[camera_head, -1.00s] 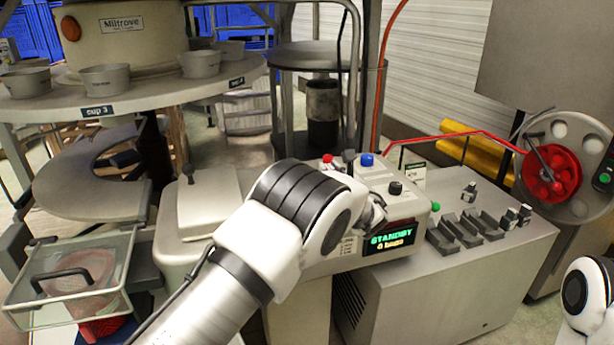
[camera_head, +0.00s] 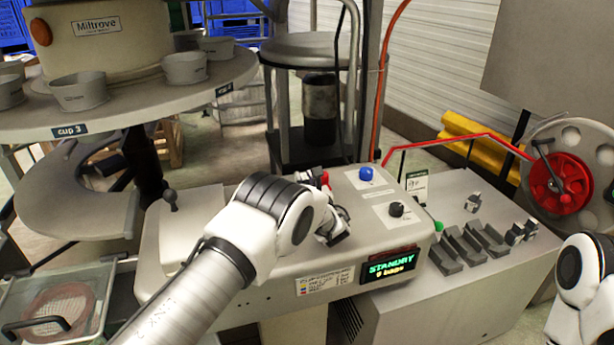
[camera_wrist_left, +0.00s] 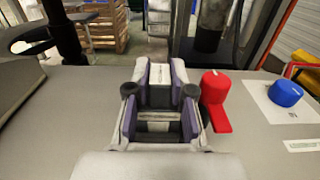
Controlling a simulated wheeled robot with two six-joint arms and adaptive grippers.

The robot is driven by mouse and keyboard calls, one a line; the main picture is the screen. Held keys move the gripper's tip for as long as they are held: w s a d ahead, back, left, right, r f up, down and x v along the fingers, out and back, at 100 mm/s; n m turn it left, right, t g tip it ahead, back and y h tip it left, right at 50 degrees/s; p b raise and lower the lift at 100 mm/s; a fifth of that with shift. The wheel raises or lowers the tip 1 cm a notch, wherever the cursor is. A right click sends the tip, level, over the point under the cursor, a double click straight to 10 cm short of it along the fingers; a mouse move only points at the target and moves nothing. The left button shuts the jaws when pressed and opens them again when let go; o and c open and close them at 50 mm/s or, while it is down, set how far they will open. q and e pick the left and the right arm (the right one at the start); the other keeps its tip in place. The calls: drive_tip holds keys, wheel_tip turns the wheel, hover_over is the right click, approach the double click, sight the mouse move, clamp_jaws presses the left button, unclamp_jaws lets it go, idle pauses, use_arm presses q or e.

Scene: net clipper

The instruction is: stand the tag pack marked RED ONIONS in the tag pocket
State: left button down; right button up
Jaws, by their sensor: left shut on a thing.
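Small dark packs with pale faces are on the grey cabinet at right: one (camera_head: 473,202) at the back and others (camera_head: 515,234) at the right end of a row of grey slots (camera_head: 465,245). Their lettering is too small to read. I cannot tell which part is the tag pocket. My right gripper is out of view.
A red knob (camera_wrist_left: 213,95) is close right of the left gripper, with a blue knob (camera_wrist_left: 285,93) beyond. The console (camera_head: 240,285) has a display reading STANDBY (camera_head: 390,265). A round table with cups (camera_head: 85,93) stands left; a red reel (camera_head: 562,187) stands right.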

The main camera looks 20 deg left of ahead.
use_arm(q)
drive_tip(key=shift+w+a+f, duration=0.1)
drive_tip(key=shift+w, duration=0.05)
drive_tip(key=shift+a+f+b, duration=0.15)
drive_tip(key=shift+a+b, duration=0.1)
drive_tip(key=shift+b, duration=0.05)
drive_tip(key=c, duration=1)
unclamp_jaws()
drive_tip(key=shift+s+d, duration=0.1)
drive_tip(key=shift+s, duration=0.1)
drive_tip(key=shift+w+d, duration=0.1)
